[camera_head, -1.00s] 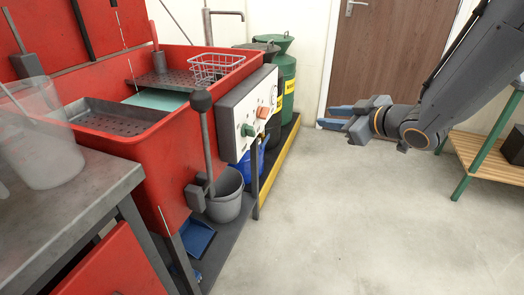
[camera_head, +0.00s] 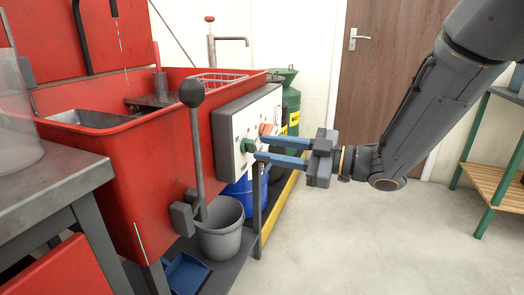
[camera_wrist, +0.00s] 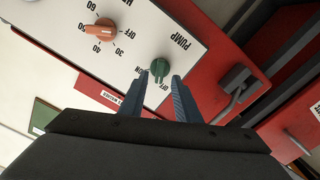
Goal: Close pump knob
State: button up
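The green pump knob (camera_wrist: 160,67) sits on the white control panel (camera_wrist: 190,45), beside the printed word PUMP in the wrist view. In the head view the green knob (camera_head: 248,146) is on the panel's front face. My gripper (camera_head: 256,150) has its two blue fingers reaching toward the knob. In the wrist view the fingertips of my gripper (camera_wrist: 160,76) are apart, on either side of the knob's lower part. I cannot tell whether they touch it. The exact pointer position of the knob is hard to read.
An orange dial (camera_wrist: 100,29) is near the green knob on the same panel. A black-balled lever (camera_head: 193,95) stands left of the panel. A grey bucket (camera_head: 220,228) is below. Green drums (camera_head: 291,100) are behind.

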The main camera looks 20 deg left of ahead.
aim_at(249, 146)
jog(key=shift+w+a, duration=0.15)
jog(key=shift+a, duration=1)
grip_shut()
jog(key=shift+n, duration=1.7)
grip_release()
jog(key=shift+d, duration=0.1)
